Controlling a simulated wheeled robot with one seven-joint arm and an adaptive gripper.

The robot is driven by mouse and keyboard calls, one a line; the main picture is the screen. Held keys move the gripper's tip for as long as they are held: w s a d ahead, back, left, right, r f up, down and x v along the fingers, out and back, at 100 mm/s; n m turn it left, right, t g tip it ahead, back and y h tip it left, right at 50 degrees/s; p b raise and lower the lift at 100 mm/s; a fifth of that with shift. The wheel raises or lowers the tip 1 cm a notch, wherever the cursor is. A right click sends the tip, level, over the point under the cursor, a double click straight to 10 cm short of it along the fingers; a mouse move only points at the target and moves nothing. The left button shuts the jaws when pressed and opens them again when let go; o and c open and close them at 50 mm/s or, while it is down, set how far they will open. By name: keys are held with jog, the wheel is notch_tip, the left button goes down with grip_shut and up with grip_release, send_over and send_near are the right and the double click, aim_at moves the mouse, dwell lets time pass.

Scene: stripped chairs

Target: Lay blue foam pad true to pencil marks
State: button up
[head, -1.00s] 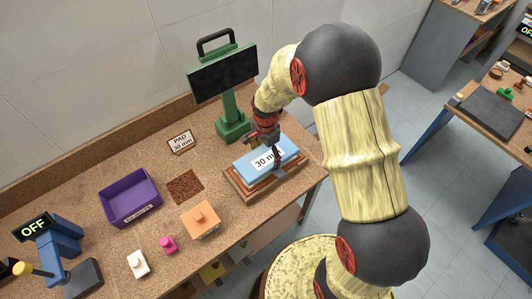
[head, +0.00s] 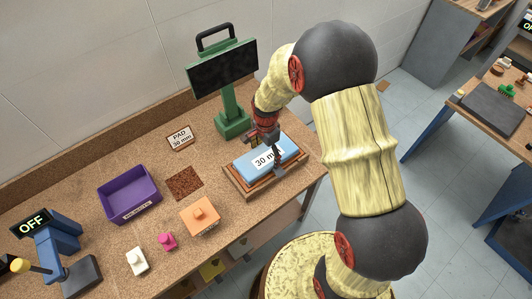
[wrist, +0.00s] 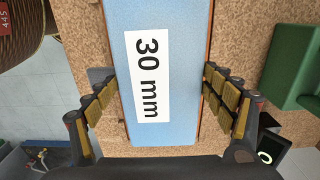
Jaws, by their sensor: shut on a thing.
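The blue foam pad (head: 287,146) carries a white "30 mm" label and lies over a brown wooden seat frame (head: 262,194) on the bench. The pad also fills the middle of the wrist view (wrist: 180,60). My gripper (head: 277,160) reaches down over the pad. In the wrist view my gripper (wrist: 159,88) has one finger against each long side of the pad, shut on it. Thin strips of wood show along the pad's edges. I cannot make out pencil marks. Whether the pad rests fully on the frame or just above it is unclear.
A green stand with a dark screen (head: 222,68) rises behind the frame. A "PAD 30 mm" card (head: 180,137), brown patch (head: 184,182), purple bin (head: 128,194), orange block (head: 200,217), pink piece (head: 167,241) and white piece (head: 136,261) lie left. A blue device (head: 57,240) reads OFF.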

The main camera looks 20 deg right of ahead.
aim_at(266, 155)
jog(key=shift+f, duration=0.3)
dwell(0.5)
jog(key=o, duration=1.2)
jog(key=shift+o, duration=0.2)
jog(key=shift+r, duration=0.1)
jog(key=shift+r+p, duration=2.25)
jog(key=shift+r, duration=1.2)
notch_tip(266, 155, up, 5)
jog(key=p, duration=0.3)
